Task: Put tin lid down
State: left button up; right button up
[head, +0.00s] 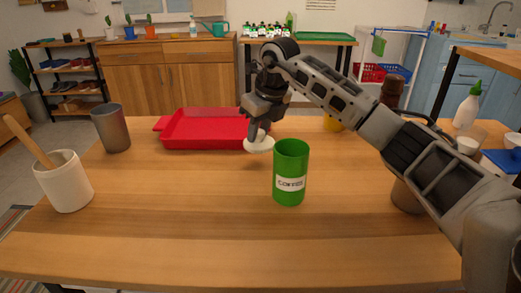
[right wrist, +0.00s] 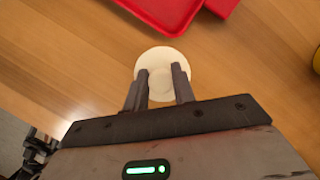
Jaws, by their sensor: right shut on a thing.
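A green coffee tin (head: 290,175) with a white label stands upright on the wooden table, its top uncovered. My right gripper (head: 259,135) is shut on a round pale tin lid (head: 259,145). The lid is behind and left of the tin, near the red tray. In the right wrist view the lid (right wrist: 161,58) shows between the two fingertips (right wrist: 160,75) over bare wood. I cannot tell whether the lid touches the table. My left gripper is not in view.
A red tray (head: 165,142) lies at the back of the table. A grey cup (head: 112,128) and a white pot (head: 66,187) with a wooden tool stand at left. A yellow object is partly hidden behind my right arm. The front of the table is clear.

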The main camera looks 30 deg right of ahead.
aim_at(260, 142)
notch_tip(260, 142, down, 4)
jog(key=shift+r, duration=0.1)
jog(key=shift+f, duration=0.2)
jog(key=shift+f+b, duration=0.4)
jog(key=shift+f, duration=0.05)
jog(key=o, duration=0.9)
